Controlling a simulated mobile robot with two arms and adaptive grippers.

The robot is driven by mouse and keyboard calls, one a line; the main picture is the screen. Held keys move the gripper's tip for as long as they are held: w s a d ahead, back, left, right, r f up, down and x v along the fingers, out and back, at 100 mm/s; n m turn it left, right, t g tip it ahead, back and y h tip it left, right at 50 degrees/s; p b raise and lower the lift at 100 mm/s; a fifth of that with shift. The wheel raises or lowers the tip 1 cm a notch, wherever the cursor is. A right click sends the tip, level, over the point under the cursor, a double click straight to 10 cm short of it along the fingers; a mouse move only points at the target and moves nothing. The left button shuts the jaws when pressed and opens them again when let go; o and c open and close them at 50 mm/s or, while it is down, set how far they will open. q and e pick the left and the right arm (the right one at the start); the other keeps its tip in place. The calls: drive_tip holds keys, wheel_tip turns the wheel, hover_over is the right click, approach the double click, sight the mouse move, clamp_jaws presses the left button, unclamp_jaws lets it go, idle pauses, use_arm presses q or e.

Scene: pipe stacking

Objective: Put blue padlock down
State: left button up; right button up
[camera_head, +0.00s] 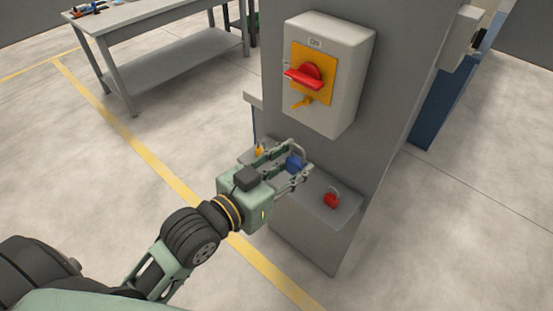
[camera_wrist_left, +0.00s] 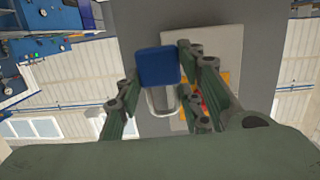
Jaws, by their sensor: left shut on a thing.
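The blue padlock (camera_head: 295,164) is held between the fingers of my left gripper (camera_head: 290,163), over the small grey shelf (camera_head: 313,203) on the column. Its shackle points up in the head view. I cannot tell whether it touches the shelf. In the left wrist view, the padlock body (camera_wrist_left: 159,66) sits between the gripper fingers (camera_wrist_left: 157,75) with its shackle showing below it. A red padlock (camera_head: 331,201) stands on the shelf to the right. A yellow padlock (camera_head: 259,151) is at the shelf's left part. My right gripper is in neither view.
A grey switch box (camera_head: 350,83) with a red handle (camera_head: 305,73) on a yellow plate (camera_head: 326,89) is fixed to the column (camera_head: 395,110) above the shelf. A workbench (camera_head: 150,19) stands at the back left. The shelf is bare between the blue and red padlocks.

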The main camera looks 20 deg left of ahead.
use_arm(q)
drive_tip(key=d+r+m+g+h, duration=0.1)
drive_tip(key=d+m+g+h, duration=0.6)
drive_tip(key=d, duration=0.4)
drive_tip(key=shift+r+m+g+h, duration=0.2)
drive_tip(key=shift+m+g+h, duration=0.1)
drive_tip(key=shift+m+h, duration=0.35)
drive_tip(key=shift+d, duration=0.1)
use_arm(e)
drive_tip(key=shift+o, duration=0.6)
